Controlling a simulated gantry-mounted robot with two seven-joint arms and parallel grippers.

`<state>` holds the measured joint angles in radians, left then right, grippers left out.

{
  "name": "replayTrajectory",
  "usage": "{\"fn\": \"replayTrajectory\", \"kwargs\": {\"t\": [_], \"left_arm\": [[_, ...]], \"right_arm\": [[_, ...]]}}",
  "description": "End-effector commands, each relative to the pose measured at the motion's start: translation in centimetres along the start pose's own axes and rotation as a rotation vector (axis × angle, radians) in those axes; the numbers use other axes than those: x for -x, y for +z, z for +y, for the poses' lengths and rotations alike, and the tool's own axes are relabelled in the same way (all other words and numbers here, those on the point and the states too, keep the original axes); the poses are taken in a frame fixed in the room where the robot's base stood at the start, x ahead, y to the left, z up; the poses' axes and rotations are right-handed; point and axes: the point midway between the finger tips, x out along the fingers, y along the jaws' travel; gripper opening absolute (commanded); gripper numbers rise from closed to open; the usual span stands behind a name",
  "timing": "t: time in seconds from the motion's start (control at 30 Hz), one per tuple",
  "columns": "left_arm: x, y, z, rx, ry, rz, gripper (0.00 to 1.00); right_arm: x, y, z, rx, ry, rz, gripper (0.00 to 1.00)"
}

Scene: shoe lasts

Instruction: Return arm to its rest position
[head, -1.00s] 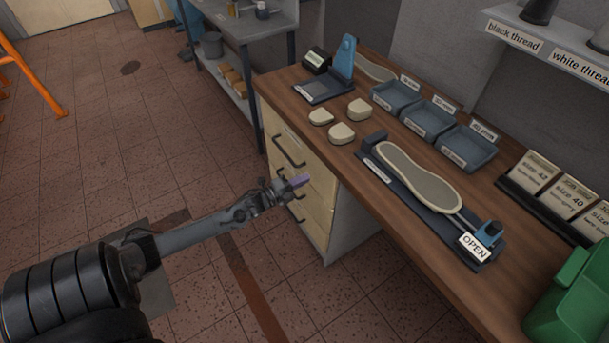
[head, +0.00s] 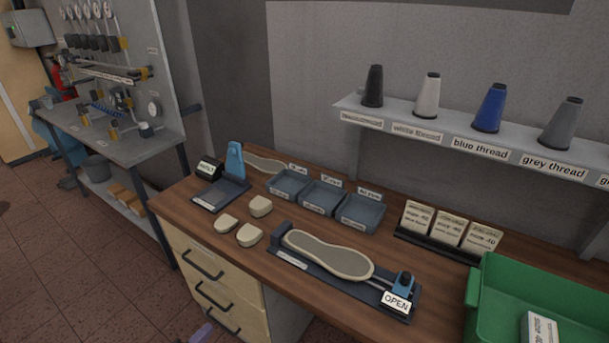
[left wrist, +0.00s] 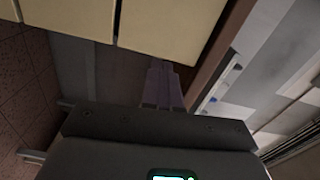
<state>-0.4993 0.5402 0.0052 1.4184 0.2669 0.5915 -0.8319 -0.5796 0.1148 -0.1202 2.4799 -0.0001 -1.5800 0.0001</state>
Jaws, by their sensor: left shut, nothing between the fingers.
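The tip of my left gripper (head: 201,333) just shows at the bottom edge of the head view, low in front of the drawer cabinet. The rest of that arm is out of the head view. In the left wrist view, its two purple fingers (left wrist: 162,88) are together, with nothing between them. They are in front of the pale drawer fronts (left wrist: 170,25). My right gripper is not in view.
The wooden bench (head: 190,221) holds a sole in a clamp (head: 327,254) with an OPEN sign, several pale heel pieces (head: 249,235), blue-grey trays (head: 361,212), size boxes (head: 449,230) and a green bin (head: 480,290). Thread cones stand on a wall shelf (head: 400,125). Floor (head: 105,290) is clear at left.

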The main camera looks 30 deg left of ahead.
Motion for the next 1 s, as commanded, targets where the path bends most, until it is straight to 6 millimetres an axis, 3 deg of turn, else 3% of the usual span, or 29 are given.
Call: {"fn": "replayTrajectory", "kwargs": {"t": [0.2, 0.37, 0.5, 0.73, 1.0], "left_arm": [[-2.1, -11.1, -2.1, 0.291, 0.048, -0.044, 0.00], [-3.1, -17.5, -4.0, 0.560, 0.204, -0.137, 0.00], [-2.6, -22.2, -5.9, 0.772, 0.372, -0.233, 0.00], [1.0, -27.0, -9.1, 1.018, 0.655, -0.440, 0.00], [7.2, -27.9, -10.0, 1.107, 0.904, -0.746, 0.00]], "right_arm": [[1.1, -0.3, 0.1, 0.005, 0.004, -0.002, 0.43], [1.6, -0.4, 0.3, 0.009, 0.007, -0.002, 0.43], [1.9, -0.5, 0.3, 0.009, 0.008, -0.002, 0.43], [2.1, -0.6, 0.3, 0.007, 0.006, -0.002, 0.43], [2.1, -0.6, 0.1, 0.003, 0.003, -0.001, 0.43]]}}
